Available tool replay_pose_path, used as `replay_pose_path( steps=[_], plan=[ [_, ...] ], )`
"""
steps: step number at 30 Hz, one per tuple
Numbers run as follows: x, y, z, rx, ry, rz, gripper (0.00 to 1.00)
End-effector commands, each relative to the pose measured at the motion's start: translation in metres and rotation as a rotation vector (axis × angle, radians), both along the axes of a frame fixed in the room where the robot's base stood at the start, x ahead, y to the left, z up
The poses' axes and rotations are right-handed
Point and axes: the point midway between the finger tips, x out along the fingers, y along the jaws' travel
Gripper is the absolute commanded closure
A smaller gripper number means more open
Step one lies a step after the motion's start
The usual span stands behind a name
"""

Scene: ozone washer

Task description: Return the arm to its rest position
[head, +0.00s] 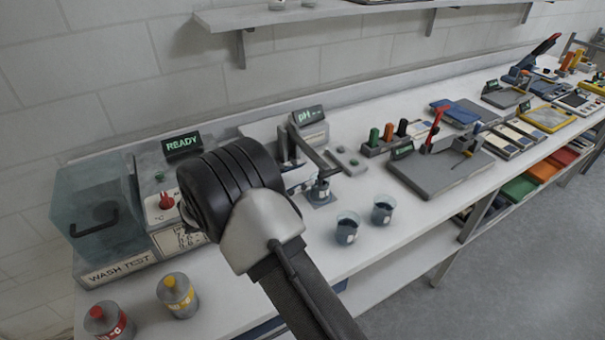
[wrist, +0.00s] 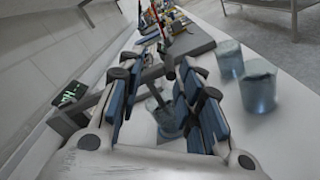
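My arm rises from the bottom of the head view. Its black and grey joint stands over the bench, in front of the washer (head: 105,225) and the pH meter (head: 312,130). In the wrist view my gripper (wrist: 160,78) has its two blue-padded fingers spread wide apart, with nothing gripped. Beyond the gap I see the meter's dark probe arm and a beaker (wrist: 166,120). The beaker stands under the probe in the head view too (head: 319,192). How far the fingers are from it I cannot tell. The arm joint hides part of the washer panel and the bench.
Two beakers of dark liquid (head: 347,230) (head: 382,211) stand near the bench's front edge. The washer display (head: 182,145) reads READY. A grey plate device (head: 440,168) lies to the right. A shelf (head: 300,14) hangs above.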

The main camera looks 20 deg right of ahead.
Motion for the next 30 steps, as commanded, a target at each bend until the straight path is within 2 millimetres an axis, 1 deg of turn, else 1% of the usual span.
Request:
replay_pose_path(
  steps=[9, 11, 14, 17, 19, 22, 26, 27, 29, 30],
  plan=[
    [0.000, -0.001, 0.000, 0.001, -0.001, -0.002, 0.67],
    [-0.002, -0.003, 0.003, 0.011, -0.003, -0.009, 0.67],
    [-0.011, -0.011, 0.013, 0.056, -0.011, -0.039, 0.67],
    [-0.032, -0.027, 0.030, 0.158, -0.031, -0.100, 0.67],
    [-0.056, -0.040, 0.044, 0.259, -0.054, -0.158, 0.67],
    [-0.095, -0.053, 0.058, 0.418, -0.094, -0.237, 0.67],
    [-0.145, -0.060, 0.070, 0.626, -0.163, -0.325, 0.67],
    [-0.160, -0.060, 0.073, 0.690, -0.188, -0.349, 0.67],
    [-0.183, -0.058, 0.076, 0.786, -0.229, -0.383, 0.67],
    [-0.197, -0.055, 0.077, 0.850, -0.259, -0.402, 0.67]
  ],
)
